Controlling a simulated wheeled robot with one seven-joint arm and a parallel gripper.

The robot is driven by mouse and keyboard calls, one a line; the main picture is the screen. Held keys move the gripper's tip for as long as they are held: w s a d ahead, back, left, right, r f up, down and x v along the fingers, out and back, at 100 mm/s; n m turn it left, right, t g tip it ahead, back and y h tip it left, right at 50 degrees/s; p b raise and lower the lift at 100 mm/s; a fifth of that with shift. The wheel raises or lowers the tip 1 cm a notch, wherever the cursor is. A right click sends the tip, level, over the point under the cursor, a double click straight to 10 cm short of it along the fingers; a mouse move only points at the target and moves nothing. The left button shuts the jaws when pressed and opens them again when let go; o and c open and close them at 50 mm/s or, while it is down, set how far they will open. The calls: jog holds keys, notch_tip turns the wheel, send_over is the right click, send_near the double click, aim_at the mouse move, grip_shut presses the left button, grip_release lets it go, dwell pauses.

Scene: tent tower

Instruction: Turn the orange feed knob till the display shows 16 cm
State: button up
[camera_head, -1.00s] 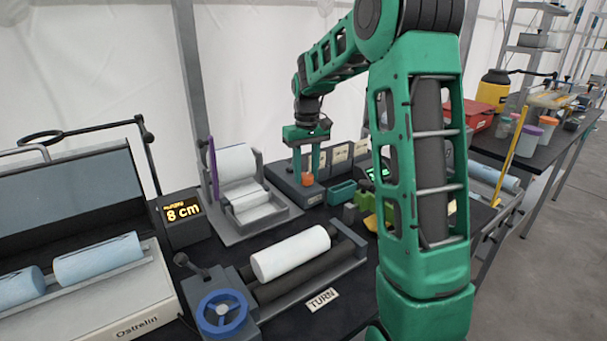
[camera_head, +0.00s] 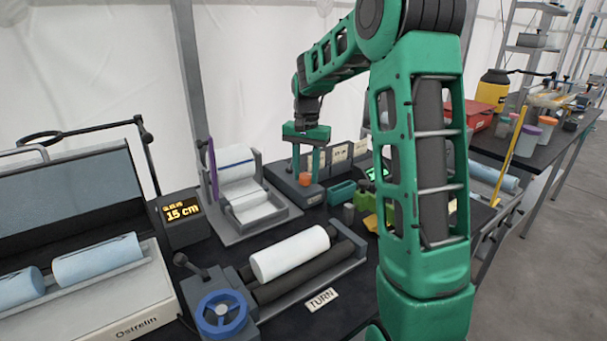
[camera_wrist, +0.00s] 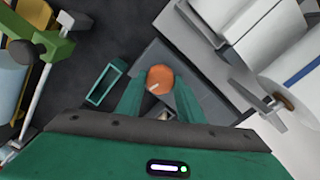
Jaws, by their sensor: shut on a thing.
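The orange feed knob (camera_head: 306,179) sits on a dark grey box at the back of the table. It also shows in the wrist view (camera_wrist: 160,79), with a pale mark toward its lower left. My gripper (camera_head: 306,172) comes down on it from above, with its green fingers on either side, shut on the knob. The display (camera_head: 182,211) at the left reads "15 cm" in yellow digits on a dark box. A white roll with a blue line (camera_head: 235,163) stands in the grey feeder between the display and the knob.
A second white roll (camera_head: 290,252) lies in a cradle in front, beside a blue handwheel (camera_head: 222,314) and a "TURN" label (camera_head: 322,300). A small green open tray (camera_head: 342,192) and a lime-green device (camera_head: 370,205) stand close right of the knob.

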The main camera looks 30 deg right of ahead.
aim_at(305, 175)
jog(key=shift+w+a+m, duration=0.1)
jog(key=shift+a+m, duration=0.05)
jog(key=shift+m, duration=0.25)
jog(key=o, duration=1.1)
jog(key=shift+r, duration=0.1)
notch_tip(305, 175, up, 11)
jog(key=shift+f, duration=0.2)
